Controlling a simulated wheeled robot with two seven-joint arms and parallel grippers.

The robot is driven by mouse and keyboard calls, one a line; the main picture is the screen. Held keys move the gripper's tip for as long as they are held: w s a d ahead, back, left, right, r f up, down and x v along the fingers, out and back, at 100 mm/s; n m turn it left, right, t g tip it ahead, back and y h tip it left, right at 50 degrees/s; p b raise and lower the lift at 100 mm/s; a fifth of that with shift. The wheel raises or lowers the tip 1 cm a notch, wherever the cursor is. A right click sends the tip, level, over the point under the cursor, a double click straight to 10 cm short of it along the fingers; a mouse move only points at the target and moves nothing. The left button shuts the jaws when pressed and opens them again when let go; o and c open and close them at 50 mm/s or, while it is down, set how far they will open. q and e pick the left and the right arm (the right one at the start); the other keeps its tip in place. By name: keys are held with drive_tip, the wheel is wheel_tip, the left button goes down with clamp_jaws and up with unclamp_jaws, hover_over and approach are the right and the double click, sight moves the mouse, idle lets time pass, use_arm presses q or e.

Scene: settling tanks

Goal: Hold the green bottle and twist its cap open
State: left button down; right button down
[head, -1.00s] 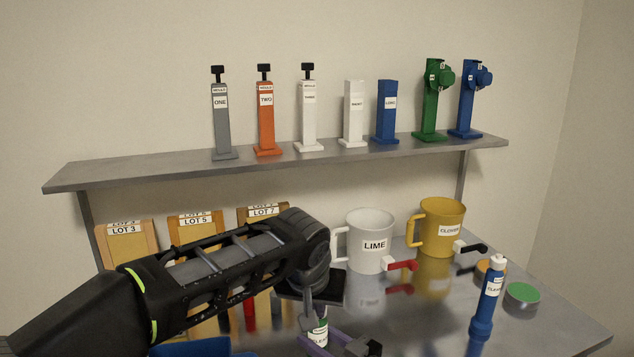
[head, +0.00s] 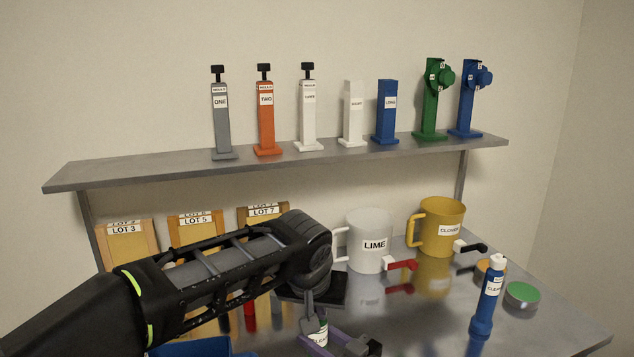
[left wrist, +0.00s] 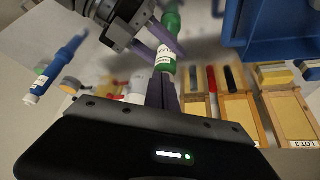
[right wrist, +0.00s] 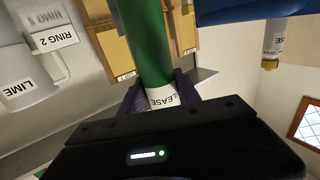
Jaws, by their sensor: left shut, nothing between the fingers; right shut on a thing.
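The green bottle (left wrist: 171,22) with a white label is held by my right gripper (left wrist: 160,42), whose purple fingers lie on either side of it. In the right wrist view the green body (right wrist: 150,42) rises from between the fingers (right wrist: 158,92), the label partly hidden. In the head view only a bit of the label (head: 321,338) shows. My left gripper (head: 312,322) is shut and empty, its fingertips at the bottle's end. In the left wrist view its fingers (left wrist: 161,92) point at that end. I cannot make out the cap; contact is unclear.
A blue bin (head: 190,347) stands at the lower left. The LIME mug (head: 370,240), yellow mug (head: 441,225), blue bottle (head: 488,295) and green-topped disc (head: 522,294) stand to the right. Lot boards (head: 128,243) lean at the back under a shelf (head: 280,160). Bare tabletop lies right of my grippers.

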use_arm(q)
drive_tip(key=shift+r, duration=0.1)
wheel_tip(320, 180, up, 6)
drive_tip(key=shift+f, duration=0.1)
idle(0.4)
drive_tip(key=a, duration=0.1)
drive_tip(key=a+r, duration=0.1)
drive_tip(key=shift+w+a, duration=0.15)
drive_tip(key=shift+a, duration=0.2)
drive_tip(key=shift+f, duration=0.15)
